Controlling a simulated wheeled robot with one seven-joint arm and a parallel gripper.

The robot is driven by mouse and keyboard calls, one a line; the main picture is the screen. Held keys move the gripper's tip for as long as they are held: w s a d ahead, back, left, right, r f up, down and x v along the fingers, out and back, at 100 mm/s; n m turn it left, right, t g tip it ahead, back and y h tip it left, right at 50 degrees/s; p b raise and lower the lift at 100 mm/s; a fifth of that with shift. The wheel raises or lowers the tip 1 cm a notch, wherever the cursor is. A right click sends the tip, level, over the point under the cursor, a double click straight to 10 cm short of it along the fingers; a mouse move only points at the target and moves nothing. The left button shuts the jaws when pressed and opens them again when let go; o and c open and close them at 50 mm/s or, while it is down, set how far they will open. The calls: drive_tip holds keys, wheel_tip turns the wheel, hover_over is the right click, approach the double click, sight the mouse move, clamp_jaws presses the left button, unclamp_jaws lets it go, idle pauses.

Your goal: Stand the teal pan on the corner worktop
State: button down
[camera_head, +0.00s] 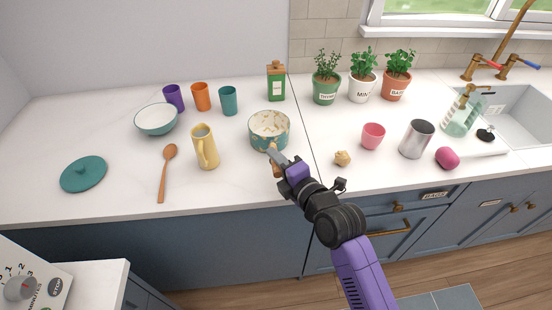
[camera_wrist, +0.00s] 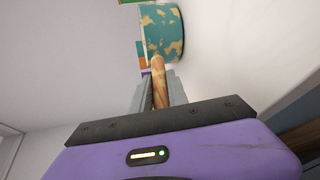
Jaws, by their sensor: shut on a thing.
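The teal pan (camera_head: 282,141) has mottled teal and cream sides, a pale inside and a wooden handle. It sits upright at the worktop (camera_head: 60,125), near the seam in the middle; I cannot tell whether its base touches the surface. My gripper (camera_head: 275,156) comes in from the front right and is shut on the pan's handle. In the wrist view, the wooden handle (camera_wrist: 158,85) lies between the two fingers, with the pan's body (camera_wrist: 162,35) beyond them. The gripper hides part of the handle in the head view.
A ginger piece (camera_head: 342,158), pink cup (camera_head: 373,136) and metal cup (camera_head: 416,139) stand right, before the sink (camera_head: 520,112).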

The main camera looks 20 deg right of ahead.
drive_tip(key=c, duration=1.3)
unclamp_jaws()
drive_tip(key=shift+f, duration=0.1)
